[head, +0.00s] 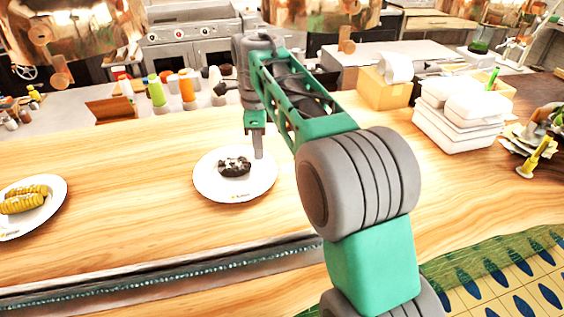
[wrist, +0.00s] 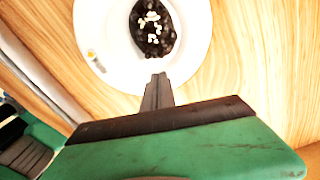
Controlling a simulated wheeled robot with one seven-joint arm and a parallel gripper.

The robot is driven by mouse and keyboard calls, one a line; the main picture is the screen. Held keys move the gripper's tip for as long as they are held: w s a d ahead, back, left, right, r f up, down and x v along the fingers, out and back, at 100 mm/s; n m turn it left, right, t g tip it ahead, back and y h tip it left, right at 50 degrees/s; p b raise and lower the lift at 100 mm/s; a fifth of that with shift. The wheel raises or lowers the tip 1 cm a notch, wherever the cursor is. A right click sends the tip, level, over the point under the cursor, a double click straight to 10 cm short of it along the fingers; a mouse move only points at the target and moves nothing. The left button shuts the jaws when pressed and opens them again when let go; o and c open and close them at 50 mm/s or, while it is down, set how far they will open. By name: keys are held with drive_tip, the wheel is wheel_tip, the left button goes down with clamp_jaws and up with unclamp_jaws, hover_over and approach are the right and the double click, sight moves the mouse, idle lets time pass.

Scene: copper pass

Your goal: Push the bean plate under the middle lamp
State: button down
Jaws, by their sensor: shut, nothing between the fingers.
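The bean plate (head: 236,190) is a round white plate with dark beans (head: 234,166) and pale crumbs on top, lying on the wooden counter in the head view. In the wrist view the plate (wrist: 100,35) is at the top, with the beans (wrist: 152,28) in its middle. My gripper (head: 258,150) is shut and empty, pointing down at the plate's right side in the head view. In the wrist view its fingertips (wrist: 158,80) overlap the plate's rim; I cannot tell whether they touch it. Copper lamps (head: 75,30) hang along the top, cut off by the frame; another lamp (head: 318,12) is near the centre.
A plate of corn (head: 38,215) lies at the left. White containers (head: 455,125) and a cardboard box (head: 385,90) stand at the right. Bottles (head: 186,88) are beyond the counter. The wood between the two plates is clear.

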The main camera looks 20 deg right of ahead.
hover_over(282, 172)
drive_tip(key=d, duration=0.1)
drive_tip(key=shift+s+d+f+p, duration=0.1)
drive_tip(key=shift+s+f+p, duration=0.2)
drive_tip(key=shift+p, duration=0.05)
wheel_tip(282, 172, down, 4)
drive_tip(key=shift+w+f, duration=0.1)
drive_tip(key=shift+f, duration=0.15)
drive_tip(key=shift+w+a+r+p, duration=0.1)
drive_tip(key=shift+a+r+p, duration=0.05)
drive_tip(key=shift+a+p, duration=0.25)
drive_tip(key=shift+a, duration=0.25)
